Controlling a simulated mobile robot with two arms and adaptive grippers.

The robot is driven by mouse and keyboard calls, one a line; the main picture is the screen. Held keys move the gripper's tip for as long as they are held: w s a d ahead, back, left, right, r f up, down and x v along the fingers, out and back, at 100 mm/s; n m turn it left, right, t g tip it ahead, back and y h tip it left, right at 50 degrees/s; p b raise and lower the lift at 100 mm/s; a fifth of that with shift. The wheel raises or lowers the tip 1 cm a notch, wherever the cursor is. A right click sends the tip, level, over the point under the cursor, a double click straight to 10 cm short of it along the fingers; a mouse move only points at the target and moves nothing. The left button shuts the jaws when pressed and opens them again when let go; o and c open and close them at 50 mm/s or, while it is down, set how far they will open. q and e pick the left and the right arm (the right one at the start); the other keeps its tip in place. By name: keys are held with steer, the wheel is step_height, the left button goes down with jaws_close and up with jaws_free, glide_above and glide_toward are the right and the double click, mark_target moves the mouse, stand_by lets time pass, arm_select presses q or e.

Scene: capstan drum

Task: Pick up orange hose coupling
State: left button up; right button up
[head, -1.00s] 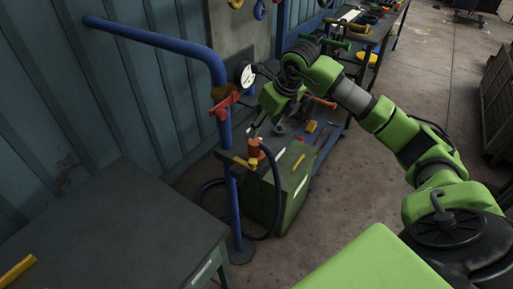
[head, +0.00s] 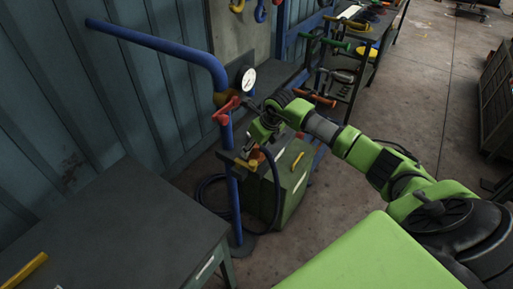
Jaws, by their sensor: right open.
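The orange hose coupling (head: 254,154) sits at the bracket on the blue standpipe, with the black hose running from it. It is small and partly covered by my right gripper (head: 251,147). My right gripper is open, pointing down, with its fingers right at the coupling. I cannot tell whether they touch it. My left gripper is not in view.
A green box (head: 291,187) stands behind the hose. A dark table (head: 115,235) fills the lower left. A shelf with tools is behind.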

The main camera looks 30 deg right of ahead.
steer(key=c, duration=1.4)
steer(key=shift+w+r+p, duration=0.1)
steer(key=shift+r+p, duration=0.2)
steer(key=shift+r, duration=0.3)
step_height(320, 180, up, 3)
steer(key=shift+f+p, duration=0.15)
steer(key=shift+p, duration=0.55)
steer(key=s+a+r+p, duration=0.1)
steer(key=s+a+r, duration=0.2)
steer(key=s+a+r+p, duration=0.1)
steer(key=s+a+r, duration=0.2)
steer(key=a, duration=0.1)
steer(key=s+a+r+p, duration=0.2)
steer(key=s+a+r, duration=0.1)
steer(key=shift+s+a, duration=0.2)
steer(key=shift+a, duration=0.1)
